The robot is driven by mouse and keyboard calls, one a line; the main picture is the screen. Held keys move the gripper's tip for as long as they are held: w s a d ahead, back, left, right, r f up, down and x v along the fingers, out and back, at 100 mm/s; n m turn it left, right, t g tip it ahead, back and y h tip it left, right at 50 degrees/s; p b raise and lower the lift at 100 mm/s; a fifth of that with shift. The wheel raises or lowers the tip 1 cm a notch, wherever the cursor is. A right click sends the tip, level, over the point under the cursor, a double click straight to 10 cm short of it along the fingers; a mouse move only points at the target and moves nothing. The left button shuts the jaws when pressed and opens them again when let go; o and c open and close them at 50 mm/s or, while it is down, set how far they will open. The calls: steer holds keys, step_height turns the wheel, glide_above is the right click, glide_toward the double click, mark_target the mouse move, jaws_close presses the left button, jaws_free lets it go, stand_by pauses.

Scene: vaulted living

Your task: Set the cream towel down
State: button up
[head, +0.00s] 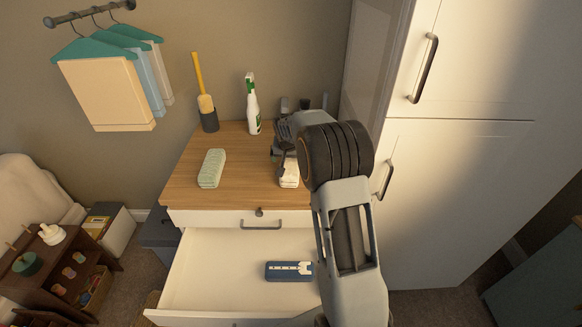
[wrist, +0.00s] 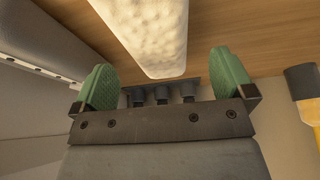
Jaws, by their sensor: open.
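The cream towel (head: 289,178) is a small folded bundle on the right part of the wooden dresser top, partly hidden by my arm in the head view. In the wrist view the towel (wrist: 150,35) looks pale and nubbly and lies against the wood. My gripper (head: 284,148) is over the towel's back end. In the wrist view my gripper (wrist: 167,80) has its green fingertips wide apart, with the towel's near end between and just beyond them. Neither fingertip appears to touch it.
A pale green folded towel (head: 211,168) lies on the left of the wooden top (head: 240,170). A yellow-handled brush (head: 205,100) and a spray bottle (head: 253,105) stand at the back. The open drawer (head: 215,270) below holds a blue box (head: 288,271). A tall white cabinet (head: 450,170) stands right.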

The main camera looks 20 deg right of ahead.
mark_target(290, 162)
steer(key=shift+s+p+x, duration=0.2)
steer(key=shift+p+x, duration=0.4)
steer(key=shift+x, duration=1.95)
steer(key=shift+c, duration=0.3)
steer(key=c, duration=1.1)
steer(key=shift+o, duration=0.2)
